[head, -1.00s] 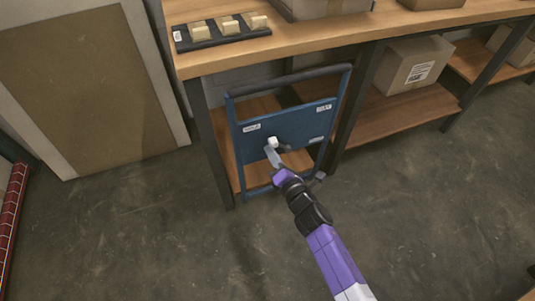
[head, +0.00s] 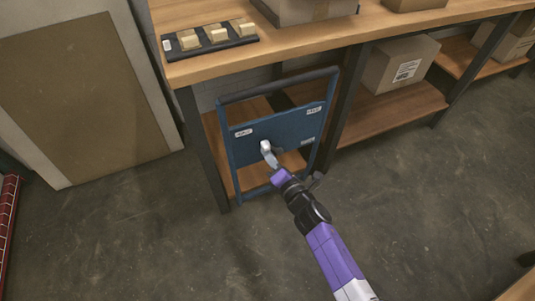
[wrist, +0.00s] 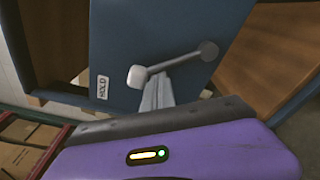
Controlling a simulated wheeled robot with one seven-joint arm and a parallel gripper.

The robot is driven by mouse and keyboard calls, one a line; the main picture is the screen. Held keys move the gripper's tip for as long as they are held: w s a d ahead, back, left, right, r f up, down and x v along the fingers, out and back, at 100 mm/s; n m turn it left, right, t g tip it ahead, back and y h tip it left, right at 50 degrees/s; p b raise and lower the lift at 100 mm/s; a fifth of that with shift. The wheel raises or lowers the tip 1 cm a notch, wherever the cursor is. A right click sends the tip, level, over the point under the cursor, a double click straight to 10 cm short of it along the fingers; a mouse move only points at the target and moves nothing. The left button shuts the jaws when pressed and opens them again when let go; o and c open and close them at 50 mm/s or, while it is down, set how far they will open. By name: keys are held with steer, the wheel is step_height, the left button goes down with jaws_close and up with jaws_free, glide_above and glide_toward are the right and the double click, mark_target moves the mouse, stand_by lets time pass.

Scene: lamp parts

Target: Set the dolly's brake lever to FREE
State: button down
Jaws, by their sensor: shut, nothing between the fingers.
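The blue dolly (head: 287,127) stands upright against the shelving. Its brake lever has a white knob (head: 265,146), which also shows in the wrist view (wrist: 137,76). There a grey rod runs from the knob to a round pivot (wrist: 209,50) at the right. The knob end points to the side of the HOLD label (wrist: 103,87). My gripper (head: 269,160) is shut and empty, its tips just below the knob. In the wrist view the fingers (wrist: 156,92) lie close under the rod; I cannot tell whether they touch it.
Other small labels (head: 314,111) on the dolly's right side are too small to read. A wooden bench (head: 215,67) with a dark block tray (head: 210,41) stands above. A cardboard box (head: 402,63) is on the shelf to the right. The floor (head: 150,240) in front is clear.

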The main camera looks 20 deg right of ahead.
mark_target(288, 133)
steer(key=shift+d+r, duration=0.1)
steer(key=shift+r, duration=0.05)
steer(key=d+m+p, duration=0.1)
steer(key=m, duration=0.1)
steer(key=d+r+m+p, duration=0.1)
steer(key=m, duration=0.1)
steer(key=d+r+m+p, duration=0.1)
steer(key=m+p, duration=0.1)
steer(key=shift+d+r+t, duration=0.1)
steer(key=shift+d+t, duration=0.2)
steer(key=shift+d, duration=0.1)
steer(key=d+m, duration=0.1)
steer(key=m, duration=0.2)
steer(key=shift+d, duration=0.4)
steer(key=m, duration=0.1)
steer(key=d+m, duration=0.2)
steer(key=shift+d+f+m+t, duration=0.15)
steer(key=shift+f+m+t, duration=0.15)
steer(key=shift+m, duration=0.1)
steer(key=shift+d, duration=0.35)
steer(key=shift+d+f, duration=0.1)
steer(key=shift+d, duration=0.05)
